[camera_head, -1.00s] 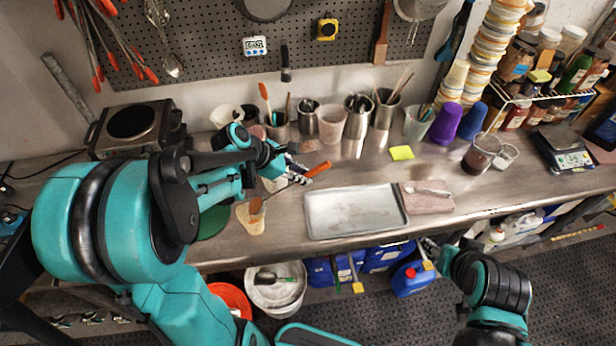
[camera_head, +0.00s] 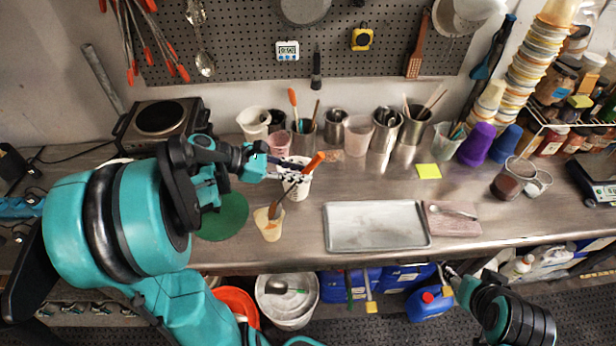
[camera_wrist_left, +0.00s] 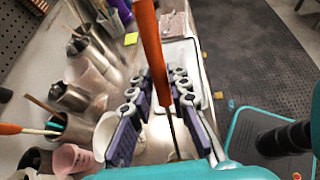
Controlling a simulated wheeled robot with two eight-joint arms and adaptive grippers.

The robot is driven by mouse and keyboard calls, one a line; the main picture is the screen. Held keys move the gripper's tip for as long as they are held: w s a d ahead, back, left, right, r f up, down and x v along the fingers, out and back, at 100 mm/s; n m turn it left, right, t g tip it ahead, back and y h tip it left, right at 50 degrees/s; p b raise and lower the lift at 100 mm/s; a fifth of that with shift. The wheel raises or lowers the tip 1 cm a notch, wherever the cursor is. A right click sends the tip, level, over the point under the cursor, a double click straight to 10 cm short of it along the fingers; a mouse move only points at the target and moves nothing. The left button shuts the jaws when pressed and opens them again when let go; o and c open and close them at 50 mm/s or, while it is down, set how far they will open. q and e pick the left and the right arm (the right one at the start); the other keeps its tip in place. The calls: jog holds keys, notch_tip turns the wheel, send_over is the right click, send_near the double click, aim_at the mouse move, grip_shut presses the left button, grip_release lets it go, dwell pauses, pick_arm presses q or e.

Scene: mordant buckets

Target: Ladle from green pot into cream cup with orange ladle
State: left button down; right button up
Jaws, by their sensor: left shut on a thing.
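My left gripper (camera_head: 287,168) is shut on the orange ladle (camera_head: 315,162), whose handle slants up to the right. The ladle's thin shaft slopes down left to a brownish lower end over the mouth of the cream cup (camera_head: 270,232). I cannot tell how far inside the cup it is. The left wrist view shows the orange handle (camera_wrist_left: 148,40) rising between the gripper fingers (camera_wrist_left: 170,118). A flat green round shape (camera_head: 226,218) lies left of the cup, partly behind my left arm. I cannot make out a green pot. My right gripper (camera_head: 452,274) is low, beyond the bench's front edge, its fingers unclear.
A white container (camera_head: 304,190) stands behind my left gripper. A metal tray (camera_head: 378,245) lies right of the cup, beside a pinkish board (camera_head: 455,224). Several metal and plastic cups line the back. A hot plate (camera_head: 160,118) stands back left.

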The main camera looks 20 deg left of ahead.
pick_arm(q)
jog(key=s+a+r+t+h+b, duration=0.1)
jog(key=s+a+t+h+b, duration=0.1)
jog(key=a+b, duration=0.3)
jog(key=shift+s+a+r+h, duration=0.35)
jog(key=shift+s+a+h, duration=0.25)
jog(key=shift+h, duration=0.1)
dwell(1.0)
notch_tip(320, 180, up, 5)
jog(key=p, duration=0.3)
dwell(0.8)
